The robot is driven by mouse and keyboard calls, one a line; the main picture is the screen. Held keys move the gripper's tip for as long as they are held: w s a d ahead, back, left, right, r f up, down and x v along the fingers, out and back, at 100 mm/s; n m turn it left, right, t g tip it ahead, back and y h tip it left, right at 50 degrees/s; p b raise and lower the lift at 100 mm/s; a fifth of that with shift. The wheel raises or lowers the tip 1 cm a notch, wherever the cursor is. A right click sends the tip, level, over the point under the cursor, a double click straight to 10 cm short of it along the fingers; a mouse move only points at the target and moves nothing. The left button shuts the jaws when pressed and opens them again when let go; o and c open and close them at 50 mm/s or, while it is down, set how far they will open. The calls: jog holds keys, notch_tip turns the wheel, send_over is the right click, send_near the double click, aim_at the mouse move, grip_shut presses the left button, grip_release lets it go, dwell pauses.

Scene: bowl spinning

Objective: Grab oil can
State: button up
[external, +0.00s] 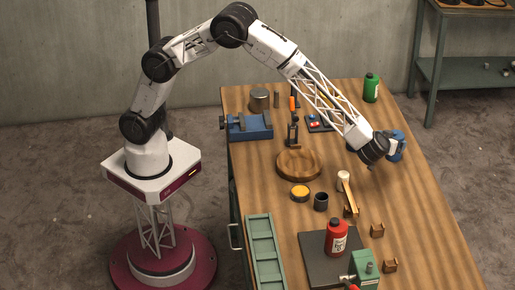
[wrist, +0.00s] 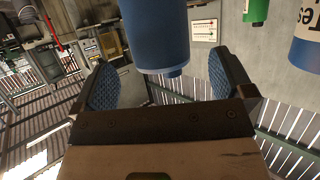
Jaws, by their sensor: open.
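My gripper (wrist: 166,78) is open, with one blue-padded finger on each side in the wrist view. A blue cylindrical can (wrist: 155,35) stands between and just beyond the fingers, with a gap to each pad. Its upper part runs out of the frame. In the external view a blue object (external: 397,145) shows at the end of my arm, partly hidden by the wrist, near the table's right edge. No label is readable on it, so I cannot tell for sure that it is the oil can.
A green bottle (external: 371,88) stands at the back right and a red bottle (external: 336,239) at the front. A round wooden bowl (external: 298,165), yellow tin (external: 300,193), black cup (external: 321,201) and hammer-like tool (external: 346,190) lie left of my gripper. A blue vise (external: 248,126) sits at the left edge.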

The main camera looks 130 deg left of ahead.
jog(key=shift+a, duration=0.1)
jog(key=shift+x, duration=2.5)
jog(key=shift+r, duration=0.15)
jog(key=c, duration=1.3)
jog(key=shift+c, duration=0.2)
jog(key=shift+r, duration=0.1)
jog(key=shift+a+r, duration=0.1)
jog(key=shift+r, duration=4.85)
